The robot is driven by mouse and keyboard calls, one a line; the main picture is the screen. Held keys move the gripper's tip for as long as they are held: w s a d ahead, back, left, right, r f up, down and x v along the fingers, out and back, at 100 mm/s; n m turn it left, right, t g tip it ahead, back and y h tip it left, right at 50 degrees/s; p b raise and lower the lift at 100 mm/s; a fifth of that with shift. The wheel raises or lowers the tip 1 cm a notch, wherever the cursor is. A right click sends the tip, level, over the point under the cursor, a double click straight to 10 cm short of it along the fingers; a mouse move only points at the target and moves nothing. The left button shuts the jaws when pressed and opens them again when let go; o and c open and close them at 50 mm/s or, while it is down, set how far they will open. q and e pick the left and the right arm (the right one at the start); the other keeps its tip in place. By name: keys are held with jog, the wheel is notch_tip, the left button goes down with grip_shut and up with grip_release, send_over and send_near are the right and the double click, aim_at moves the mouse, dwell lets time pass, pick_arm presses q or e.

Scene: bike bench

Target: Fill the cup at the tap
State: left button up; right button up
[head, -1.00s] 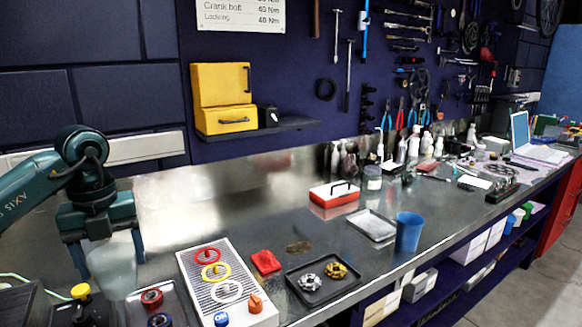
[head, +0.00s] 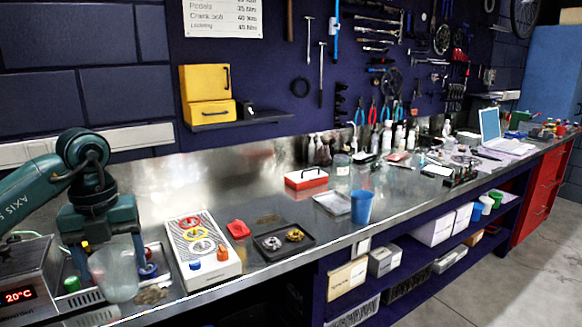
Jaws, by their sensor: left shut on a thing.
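My left gripper (head: 107,247) points down at the lower left of the head view. It is shut on a translucent, pale cup (head: 116,275), which it holds upright over the near left part of the bench. Whether the cup has anything in it I cannot tell. A blue cup (head: 361,207) stands on the bench near its front edge, well to the right. I make out no tap in this view. My right gripper is not in view.
A grey device with a red 20°C display (head: 20,296) is at the lower left. A ribbed white panel with coloured rings (head: 212,262) and a black tray (head: 284,243) lie right of the held cup. Bottles crowd the back of the bench (head: 190,180).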

pick_arm(q)
jog(key=shift+s+d+f+m, duration=0.1)
jog(key=shift+d+f+m, duration=0.05)
jog(key=shift+m, duration=0.4)
jog(key=shift+s+d+f+m, duration=0.1)
jog(key=shift+d+m, duration=0.05)
jog(key=shift+m, duration=0.4)
jog(key=m, duration=0.1)
jog(key=f+m, duration=0.1)
jog(key=m, duration=0.2)
jog(key=shift+w+d+f, duration=0.15)
jog(key=shift+d+f, duration=0.15)
jog(key=s+d+f+m+p, duration=0.1)
jog(key=s+d+f+m, duration=0.2)
jog(key=m, duration=1.4)
jog(key=s+d+f+m+p, duration=0.2)
jog(key=s+d+f+m, duration=0.2)
jog(key=m, duration=1.4)
jog(key=shift+s+d+f, duration=0.3)
jog(key=shift+s+d, duration=0.8)
jog(key=shift+a, duration=0.2)
